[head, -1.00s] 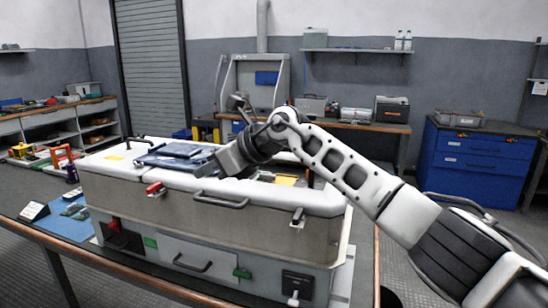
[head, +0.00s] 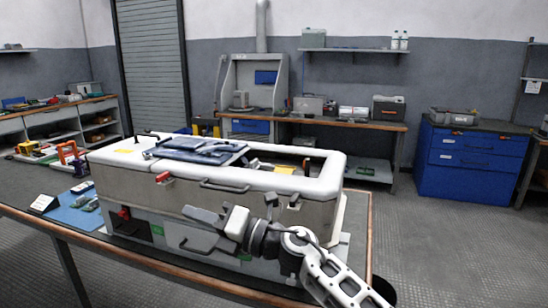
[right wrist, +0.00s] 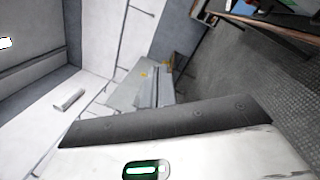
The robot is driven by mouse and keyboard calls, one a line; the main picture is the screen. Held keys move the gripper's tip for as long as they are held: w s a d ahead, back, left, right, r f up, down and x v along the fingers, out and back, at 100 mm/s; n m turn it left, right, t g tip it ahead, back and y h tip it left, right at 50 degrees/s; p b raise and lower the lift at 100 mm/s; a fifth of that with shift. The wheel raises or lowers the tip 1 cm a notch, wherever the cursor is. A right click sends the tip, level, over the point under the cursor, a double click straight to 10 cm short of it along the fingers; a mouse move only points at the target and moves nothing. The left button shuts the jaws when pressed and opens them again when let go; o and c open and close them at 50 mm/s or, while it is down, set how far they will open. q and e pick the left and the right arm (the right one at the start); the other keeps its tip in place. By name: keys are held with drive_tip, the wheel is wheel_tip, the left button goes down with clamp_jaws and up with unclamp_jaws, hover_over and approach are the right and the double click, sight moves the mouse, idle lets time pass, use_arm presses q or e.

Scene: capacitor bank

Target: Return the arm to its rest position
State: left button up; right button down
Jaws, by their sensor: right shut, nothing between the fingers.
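My right gripper (head: 198,215) is in the head view, in front of the long white-topped case (head: 322,188). Its fingers point left and are shut with nothing between them. My right arm comes in from the bottom right and stays outside the case. A dark blue panel (head: 197,150) lies across the case's top. The right part of the top is open, and its inside is mostly hidden. The right wrist view shows a tilted scene with no clear fingertips. My left gripper is not in view.
The case stands on a table with a wooden edge (head: 150,277). A blue mat (head: 75,216) with small boards lies at its left. A blue cabinet (head: 470,165) stands at the back right. The floor (head: 430,235) right of the table is clear.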

drive_tip(key=s+d+f+m+t+h, duration=0.5)
drive_tip(key=d+f+m, duration=0.4)
drive_tip(key=m, duration=0.4)
drive_tip(key=s+d+f+m+t+h, duration=0.2)
drive_tip(key=d+f+m+t+h, duration=0.4)
drive_tip(key=d+f+m, duration=0.55)
drive_tip(key=s+d+f+m+g+h, duration=0.2)
drive_tip(key=s+d+f+m+g, duration=0.1)
drive_tip(key=s, duration=0.6)
drive_tip(key=s+d+f+m+g+h, duration=0.2)
drive_tip(key=s+d+f+m+g, duration=0.1)
drive_tip(key=s+d+f+m, duration=0.2)
drive_tip(key=s+f+m, duration=0.2)
drive_tip(key=s+m, duration=0.2)
drive_tip(key=shift+s+f+h, duration=0.35)
drive_tip(key=shift+f+h, duration=0.05)
